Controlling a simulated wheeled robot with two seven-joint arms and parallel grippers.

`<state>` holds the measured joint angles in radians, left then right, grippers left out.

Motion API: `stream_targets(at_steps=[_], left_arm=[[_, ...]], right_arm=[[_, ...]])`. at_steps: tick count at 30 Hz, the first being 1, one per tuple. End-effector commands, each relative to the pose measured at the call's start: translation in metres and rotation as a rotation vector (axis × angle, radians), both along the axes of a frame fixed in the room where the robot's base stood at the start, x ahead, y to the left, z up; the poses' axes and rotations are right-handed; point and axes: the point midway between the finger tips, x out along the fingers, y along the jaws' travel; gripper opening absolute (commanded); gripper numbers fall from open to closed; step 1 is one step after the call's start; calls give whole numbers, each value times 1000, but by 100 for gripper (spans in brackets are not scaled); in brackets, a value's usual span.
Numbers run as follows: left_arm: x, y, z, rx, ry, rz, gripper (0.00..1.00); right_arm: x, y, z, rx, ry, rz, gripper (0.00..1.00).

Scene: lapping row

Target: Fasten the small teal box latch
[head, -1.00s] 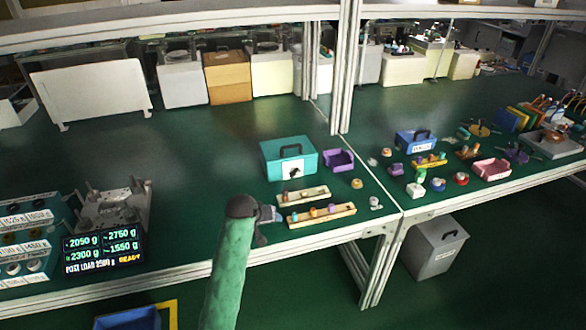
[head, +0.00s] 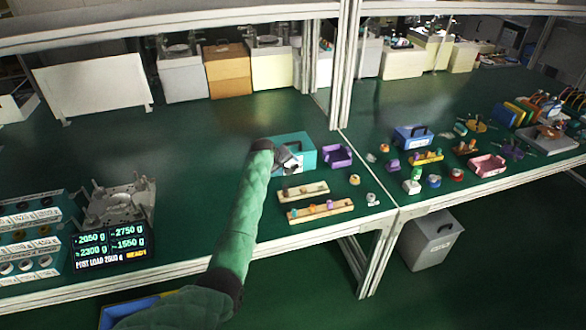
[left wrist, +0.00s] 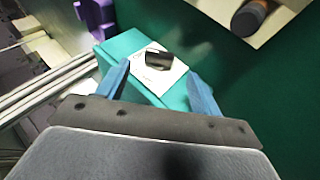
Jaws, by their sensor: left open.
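The teal box (head: 307,151) stands on the green bench left of the upright post, with its dark handle on top. In the left wrist view the teal box (left wrist: 122,45) lies ahead of the fingers; its white label (left wrist: 168,82) carries a dark latch (left wrist: 159,62). My left gripper (head: 292,160) is in front of the box and hides part of its front. In the left wrist view the left gripper's (left wrist: 160,88) two blue fingers are apart with nothing held between them; the latch shows beyond them. Contact with the box cannot be told. My right gripper is not in view.
A purple bin (head: 337,156) stands close to the right of the box. Wooden trays (head: 320,211) with small parts lie in front. A display (head: 110,246) and a metal fixture (head: 118,205) are at the left. The bench is clear behind the box.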

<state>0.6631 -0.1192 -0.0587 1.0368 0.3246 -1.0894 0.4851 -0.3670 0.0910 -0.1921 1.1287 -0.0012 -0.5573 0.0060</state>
Motion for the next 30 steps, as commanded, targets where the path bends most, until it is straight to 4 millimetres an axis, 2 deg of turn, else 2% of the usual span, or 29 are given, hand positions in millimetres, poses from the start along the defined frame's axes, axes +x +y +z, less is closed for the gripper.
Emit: stream_targets(at_steps=[15, 30], left_arm=[[28, -22, -40, 1, 0, -2, 65], [32, -25, -47, 1, -2, -1, 65]], right_arm=[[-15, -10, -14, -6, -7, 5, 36], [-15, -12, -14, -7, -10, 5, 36]])
